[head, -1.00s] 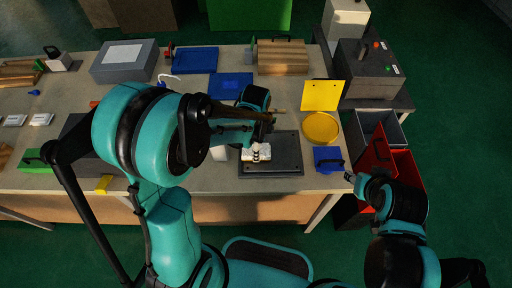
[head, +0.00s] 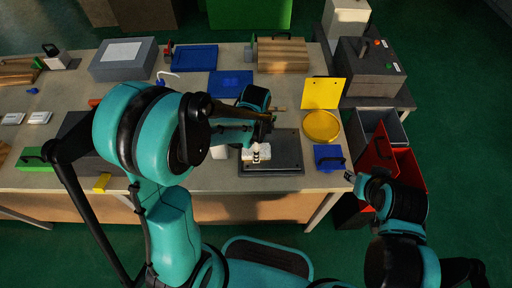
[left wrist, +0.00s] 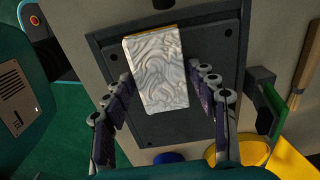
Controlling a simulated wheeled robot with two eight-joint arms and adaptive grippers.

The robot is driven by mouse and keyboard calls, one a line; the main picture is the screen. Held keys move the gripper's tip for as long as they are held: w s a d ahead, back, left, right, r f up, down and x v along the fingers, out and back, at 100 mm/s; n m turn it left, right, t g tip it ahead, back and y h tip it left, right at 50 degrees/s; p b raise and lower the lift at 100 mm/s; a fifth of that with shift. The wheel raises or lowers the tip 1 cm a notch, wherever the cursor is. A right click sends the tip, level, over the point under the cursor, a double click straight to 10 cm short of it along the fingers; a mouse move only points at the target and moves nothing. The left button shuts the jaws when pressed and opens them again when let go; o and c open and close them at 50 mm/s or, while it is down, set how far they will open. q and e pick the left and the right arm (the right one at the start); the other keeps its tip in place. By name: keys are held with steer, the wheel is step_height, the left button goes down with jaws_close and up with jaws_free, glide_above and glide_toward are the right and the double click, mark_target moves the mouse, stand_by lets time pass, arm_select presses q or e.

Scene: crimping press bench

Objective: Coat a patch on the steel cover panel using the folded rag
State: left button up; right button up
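The steel cover panel (head: 285,167) is a dark flat plate with corner holes, lying near the front edge of the bench. It also fills the middle of the left wrist view (left wrist: 216,48). The folded rag (left wrist: 157,72), a whitish wrinkled pad, lies over the panel; in the head view (head: 250,155) it is partly hidden. My left gripper (left wrist: 161,73) is over the panel, its fingertips closed in along both long sides of the rag. My right gripper (head: 352,177) is off the bench's front right corner, away from the panel; its fingers are too small to read.
A blue item with a dark handle (head: 328,164) stands right of the panel. A yellow round dish (head: 320,126) and yellow plate (head: 322,93) lie behind it. Red (head: 407,170) and grey (head: 391,131) bins stand right of the bench. A wooden ribbed block (head: 283,55) is at the back.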

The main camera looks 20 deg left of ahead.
arm_select(q)
steer(key=shift+r, duration=0.35)
stand_by(0.3)
steer(key=c, duration=0.9)
